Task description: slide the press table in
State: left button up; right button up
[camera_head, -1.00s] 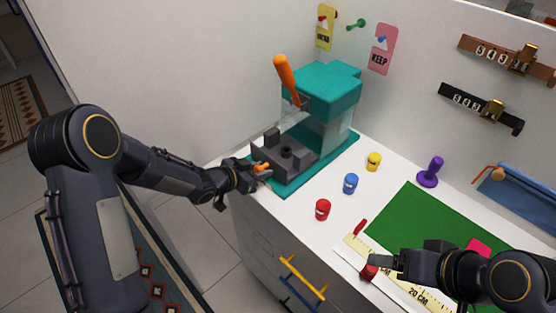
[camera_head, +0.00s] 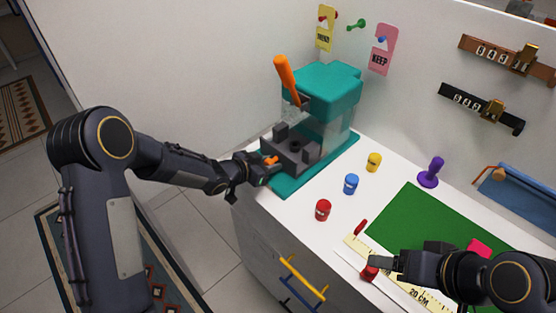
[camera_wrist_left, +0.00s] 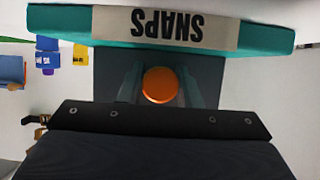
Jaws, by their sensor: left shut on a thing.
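The teal press (camera_head: 322,92), with its raised orange lever (camera_head: 286,78), stands on a teal base (camera_head: 318,172) at the back left of the white top. Its dark grey press table (camera_head: 300,158) sits low at the press's front, partly under the teal head. My left gripper (camera_head: 268,162) is shut on the table's orange knob, which shows as an orange disc (camera_wrist_left: 160,85) between the fingers in the left wrist view. My right gripper (camera_head: 376,262) is low at the right by a small red object (camera_head: 369,273); its jaws are unclear.
Red (camera_head: 323,210), blue (camera_head: 351,184) and yellow (camera_head: 374,161) small pots stand right of the press. A green mat (camera_head: 425,225), a ruler (camera_head: 420,297) and a purple stamp-like piece (camera_head: 431,172) lie farther right. Drawer handles (camera_head: 302,278) stick out below the front edge.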

aim_at(291, 148)
pick_arm(q)
jog(key=shift+w+d, duration=1.8)
jog(key=shift+w, duration=0.05)
jog(key=shift+d, duration=0.1)
jog(key=shift+w+d+r+p, duration=0.1)
jog(key=shift+w+d+p, duration=0.5)
jog(key=shift+w+d, duration=0.65)
jog(key=o, duration=0.4)
jog(key=shift+w+d, duration=0.1)
jog(key=shift+w, duration=0.1)
jog(key=o, duration=0.6)
jog(key=shift+p+v, duration=0.55)
jog(key=shift+v, duration=3.5)
jog(key=shift+s, duration=0.1)
